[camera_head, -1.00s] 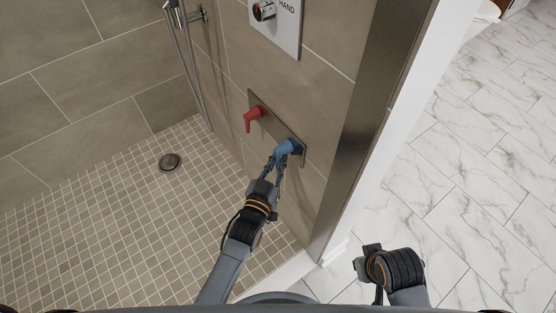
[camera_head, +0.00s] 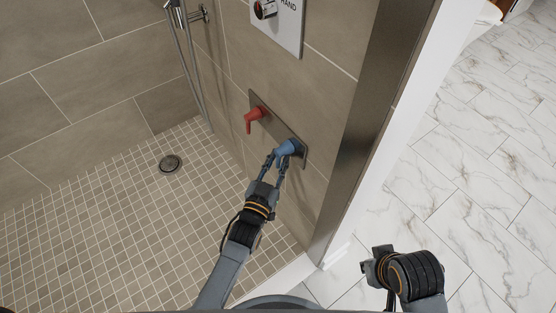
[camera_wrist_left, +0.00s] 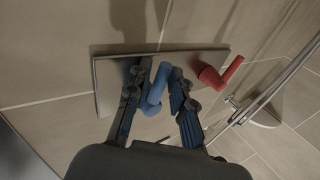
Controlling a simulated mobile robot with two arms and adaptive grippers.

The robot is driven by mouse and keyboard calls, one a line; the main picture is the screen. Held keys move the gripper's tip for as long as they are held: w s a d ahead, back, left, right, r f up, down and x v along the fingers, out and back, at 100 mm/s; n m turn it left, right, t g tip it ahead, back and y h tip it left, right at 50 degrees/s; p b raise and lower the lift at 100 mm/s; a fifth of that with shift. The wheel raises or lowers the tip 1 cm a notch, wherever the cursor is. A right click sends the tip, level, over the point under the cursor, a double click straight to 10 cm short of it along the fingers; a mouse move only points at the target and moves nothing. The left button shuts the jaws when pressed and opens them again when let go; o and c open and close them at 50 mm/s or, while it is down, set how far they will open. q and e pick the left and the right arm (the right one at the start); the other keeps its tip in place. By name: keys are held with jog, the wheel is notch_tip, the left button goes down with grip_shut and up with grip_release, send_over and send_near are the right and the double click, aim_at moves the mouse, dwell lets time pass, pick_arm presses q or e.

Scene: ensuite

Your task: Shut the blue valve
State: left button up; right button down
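The blue valve (camera_head: 288,148) is a lever handle on a metal plate (camera_head: 268,122) on the tiled shower wall. The red valve (camera_head: 252,117) is on the same plate, up and to the left. My left gripper (camera_head: 275,161) is at the blue valve with its fingers apart. In the left wrist view, the blue handle (camera_wrist_left: 156,92) lies between the two fingers of the left gripper (camera_wrist_left: 160,104), with a gap on the right side; contact on the left side is unclear. My right gripper (camera_head: 372,268) is over the marble floor; its fingers are not clear.
A shower control panel (camera_head: 278,22) is on the wall above the valves. A metal-edged wall end (camera_head: 363,130) and a white curb stand between the shower and the marble floor (camera_head: 450,170). The tiled shower floor (camera_head: 110,230) with a drain (camera_head: 170,163) is clear.

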pick_arm(q)
jog(key=r+v, duration=0.1)
jog(key=v, duration=1.1)
jog(key=shift+f, duration=0.45)
